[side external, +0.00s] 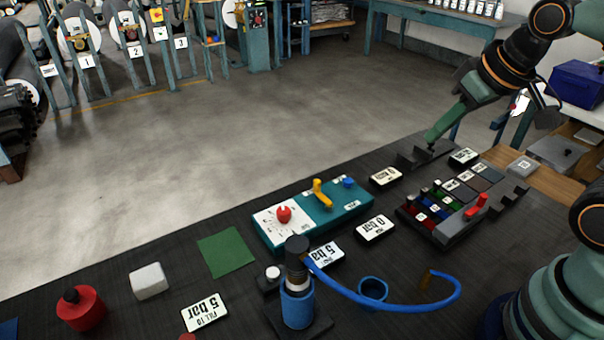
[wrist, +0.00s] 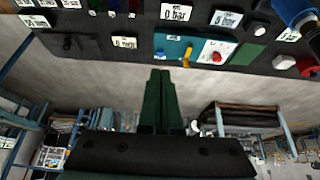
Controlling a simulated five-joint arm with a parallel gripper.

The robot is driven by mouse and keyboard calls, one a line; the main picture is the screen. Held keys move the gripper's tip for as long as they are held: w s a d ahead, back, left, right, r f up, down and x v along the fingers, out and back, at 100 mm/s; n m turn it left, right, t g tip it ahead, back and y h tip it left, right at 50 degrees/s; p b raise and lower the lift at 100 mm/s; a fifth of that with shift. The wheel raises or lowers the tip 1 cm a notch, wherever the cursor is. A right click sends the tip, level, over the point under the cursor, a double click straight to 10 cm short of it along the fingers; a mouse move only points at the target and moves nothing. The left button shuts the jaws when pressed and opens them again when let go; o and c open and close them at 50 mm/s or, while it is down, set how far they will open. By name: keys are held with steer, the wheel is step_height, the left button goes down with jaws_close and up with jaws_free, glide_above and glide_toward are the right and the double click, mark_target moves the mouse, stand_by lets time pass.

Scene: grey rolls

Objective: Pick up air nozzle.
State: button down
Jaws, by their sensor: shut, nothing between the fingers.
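The air nozzle (side external: 297,252) has a dark head and stands upright in a blue holder (side external: 297,305) at the front centre of the bench in the side view. A curved blue hose (side external: 400,306) runs from it to the right. In the wrist view a blue part of the nozzle station (wrist: 296,12) shows at the top right corner, cut by the edge. My gripper (side external: 432,143) has green fingers and is at the bench's far edge, well to the right of and behind the nozzle. The fingers (wrist: 160,76) are together and empty in the wrist view.
A teal panel (side external: 345,207) with a red knob and a yellow lever lies between my gripper and the nozzle. A rack of small coloured parts (side external: 452,212) is near my gripper. Several pressure labels, a green square (side external: 226,252) and a red weight (side external: 80,308) lie on the dark mat.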

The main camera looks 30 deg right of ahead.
steer(key=shift+c, duration=2.1)
jaws_free()
